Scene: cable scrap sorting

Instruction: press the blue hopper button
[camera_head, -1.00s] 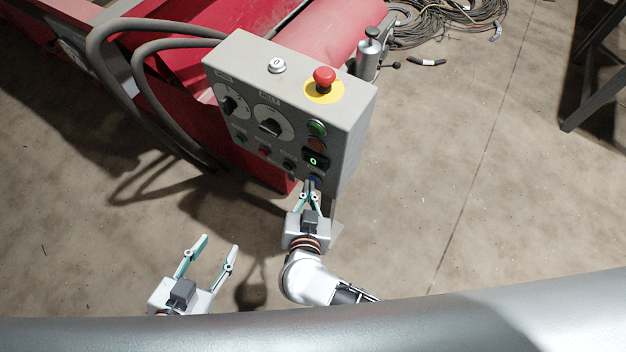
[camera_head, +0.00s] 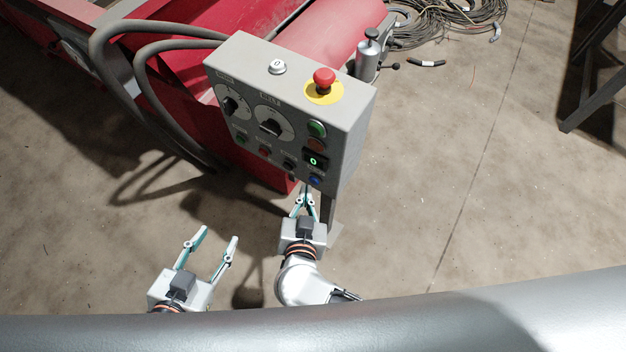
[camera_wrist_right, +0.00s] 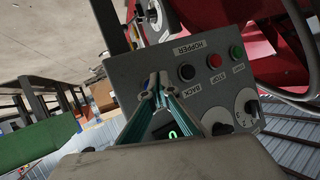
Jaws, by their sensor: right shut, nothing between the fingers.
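The blue button (camera_head: 315,180) sits at the bottom of the right-hand column on the front of the grey control box (camera_head: 352,130). My right gripper (camera_head: 306,188) is shut and empty, its fingertips just below and left of the blue button, apart from it in the head view. My left gripper (camera_head: 218,234) is open and empty, low over the floor to the left.
The box also carries a red emergency stop (camera_head: 324,77) on a yellow disc, a green button (camera_head: 317,128), a lit green display (camera_head: 314,161) and dials. Thick hoses (camera_head: 100,70) and a red machine (camera_head: 330,40) lie behind.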

